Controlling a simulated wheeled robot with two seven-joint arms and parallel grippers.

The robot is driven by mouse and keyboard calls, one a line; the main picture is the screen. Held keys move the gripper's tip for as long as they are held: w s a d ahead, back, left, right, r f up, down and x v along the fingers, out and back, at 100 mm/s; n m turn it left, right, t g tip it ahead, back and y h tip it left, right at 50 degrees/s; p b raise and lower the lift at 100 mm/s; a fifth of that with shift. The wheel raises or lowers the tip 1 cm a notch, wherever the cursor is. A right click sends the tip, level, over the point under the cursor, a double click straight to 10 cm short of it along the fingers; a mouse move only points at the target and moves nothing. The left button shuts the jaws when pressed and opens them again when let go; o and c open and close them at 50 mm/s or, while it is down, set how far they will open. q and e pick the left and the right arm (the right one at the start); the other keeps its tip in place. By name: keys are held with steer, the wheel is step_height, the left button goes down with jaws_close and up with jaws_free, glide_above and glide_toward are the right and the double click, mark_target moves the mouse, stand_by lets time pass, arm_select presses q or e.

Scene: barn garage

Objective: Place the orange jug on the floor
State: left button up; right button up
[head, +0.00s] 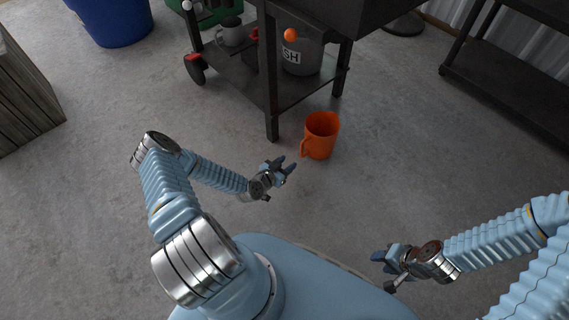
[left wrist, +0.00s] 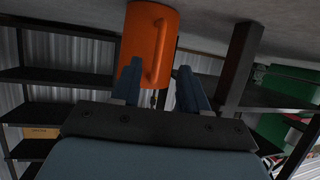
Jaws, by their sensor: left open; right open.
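The orange jug (head: 320,136) stands upright on the grey concrete floor (head: 370,190), beside the front leg of a dark table. Its open top faces up and its handle points to the lower left, towards my left gripper. My left gripper (head: 287,168) is open and empty, just left of and nearer than the jug, apart from it. In the left wrist view, which is upside down, the jug (left wrist: 143,45) and its handle appear beyond and between the two open fingers (left wrist: 160,78). My right gripper (head: 380,263) is open and empty at lower right, away from the jug.
The dark table (head: 272,90) has a lower shelf holding a grey bucket (head: 303,58) and a kettle-like pot (head: 232,34). A small orange ball (head: 291,35) shows near it. A blue bin (head: 112,20) and black rack (head: 510,75) stand farther off. Floor between is clear.

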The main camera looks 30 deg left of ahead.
arm_select(q)
steer(key=s+d+r+g+h, duration=0.1)
steer(key=s+d+g+h, duration=0.15)
steer(key=d, duration=0.35)
steer(key=s+d+r+g+h, duration=0.1)
steer(key=s+d+r+g, duration=0.2)
steer(key=d, duration=0.4)
steer(key=s+d+r+n+g+y, duration=0.1)
steer(key=s+d+r+g, duration=0.1)
steer(key=s, duration=0.5)
steer(key=s+d+r+n+g+y, duration=0.1)
steer(key=s+r+n+g, duration=0.1)
steer(key=s+g, duration=0.3)
steer(key=s+r, duration=0.1)
steer(key=s, duration=0.2)
steer(key=shift+d+r+n, duration=0.3)
steer(key=shift+d, duration=0.05)
